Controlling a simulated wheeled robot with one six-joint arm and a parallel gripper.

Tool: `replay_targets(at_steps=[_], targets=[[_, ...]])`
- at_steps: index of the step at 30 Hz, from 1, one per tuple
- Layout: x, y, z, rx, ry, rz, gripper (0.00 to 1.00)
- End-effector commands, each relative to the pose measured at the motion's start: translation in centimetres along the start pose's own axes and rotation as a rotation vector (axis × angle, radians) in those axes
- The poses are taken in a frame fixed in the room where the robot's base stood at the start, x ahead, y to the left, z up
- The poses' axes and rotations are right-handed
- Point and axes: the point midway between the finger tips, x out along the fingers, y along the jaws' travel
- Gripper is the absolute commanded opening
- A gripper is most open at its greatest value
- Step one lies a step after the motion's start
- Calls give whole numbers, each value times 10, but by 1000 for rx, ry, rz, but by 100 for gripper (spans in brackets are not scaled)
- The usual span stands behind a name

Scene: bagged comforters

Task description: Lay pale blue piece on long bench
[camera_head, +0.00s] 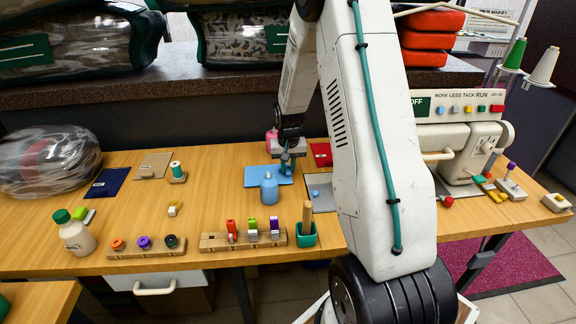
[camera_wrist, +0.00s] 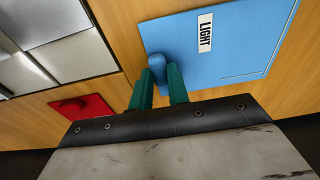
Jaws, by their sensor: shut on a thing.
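The pale blue piece (camera_head: 258,176) is a flat square at the middle of the long wooden bench (camera_head: 215,200). In the wrist view the pale blue piece (camera_wrist: 225,50) carries a white tag reading LIGHT and a rounded blue knob near one edge. My gripper (camera_head: 289,158) is over its right part. In the wrist view the teal fingers of my gripper (camera_wrist: 160,85) are shut on the blue knob. I cannot tell whether the piece touches the bench or is slightly raised.
A blue bottle (camera_head: 268,190) stands just in front of the piece. A red piece (camera_head: 321,154) and a grey plate (camera_head: 321,201) lie to the right. Wooden racks (camera_head: 215,241) line the front edge. A sewing machine (camera_head: 458,140) stands at right. Bare bench lies left of the piece.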

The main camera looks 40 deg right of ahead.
Motion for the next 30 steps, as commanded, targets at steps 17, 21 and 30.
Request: replay_targets(at_steps=[17, 21, 30], targets=[[5, 0, 1, 0, 0, 0, 42], [5, 0, 1, 0, 0, 0, 54], [5, 0, 1, 0, 0, 0, 72]])
